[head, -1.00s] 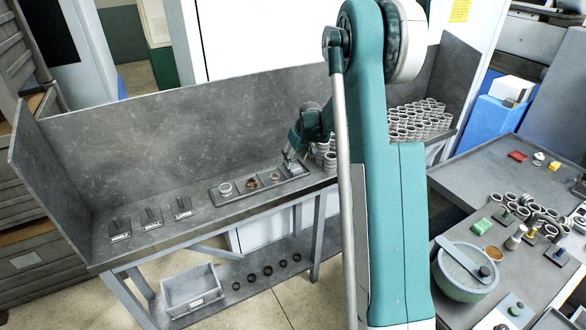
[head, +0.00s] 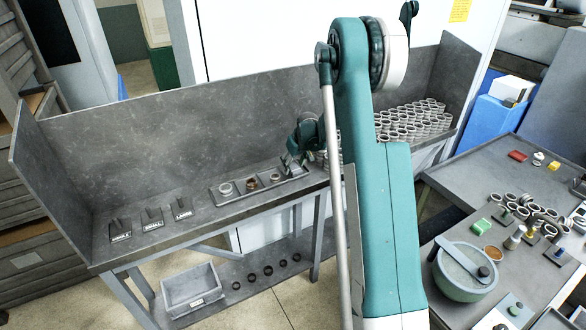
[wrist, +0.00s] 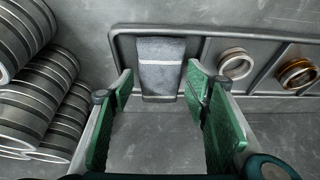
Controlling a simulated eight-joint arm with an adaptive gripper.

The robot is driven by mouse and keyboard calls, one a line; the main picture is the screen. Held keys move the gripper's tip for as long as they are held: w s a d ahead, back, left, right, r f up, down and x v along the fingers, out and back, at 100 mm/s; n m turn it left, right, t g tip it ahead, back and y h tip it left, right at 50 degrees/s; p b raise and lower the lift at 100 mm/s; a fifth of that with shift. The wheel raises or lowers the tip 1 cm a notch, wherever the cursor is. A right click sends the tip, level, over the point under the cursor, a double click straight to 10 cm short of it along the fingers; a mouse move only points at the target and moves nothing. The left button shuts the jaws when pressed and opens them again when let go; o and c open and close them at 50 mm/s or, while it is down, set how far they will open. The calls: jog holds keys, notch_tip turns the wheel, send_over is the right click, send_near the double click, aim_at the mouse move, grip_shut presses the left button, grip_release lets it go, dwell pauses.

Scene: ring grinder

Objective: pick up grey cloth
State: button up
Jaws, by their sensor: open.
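The grey cloth (wrist: 161,68) has a pale stripe across it. In the wrist view it lies in the end compartment of a shallow divided tray (wrist: 121,46). My gripper (wrist: 160,84) is open, with its green-padded fingers apart on either side of the cloth's near end. The fingers look empty, and I cannot tell whether they touch the cloth. In the head view my gripper (head: 290,165) is over the right end of the tray (head: 228,199), and the cloth is mostly hidden there.
A silver ring (wrist: 235,64) and a copper ring (wrist: 298,73) lie in neighbouring compartments. Stacked metal rings (wrist: 35,100) stand close on the left in the wrist view. A tall back panel (head: 200,140) runs behind the bench.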

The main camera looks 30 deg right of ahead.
aim_at(294, 166)
dwell(0.4)
jog(key=c, duration=0.6)
jog(key=shift+r, duration=0.1)
notch_tip(294, 166, up, 10)
jog(key=shift+f, duration=0.1)
dwell(0.5)
dwell(0.3)
jog(key=shift+o, duration=0.9)
jog(key=shift+c, duration=0.8)
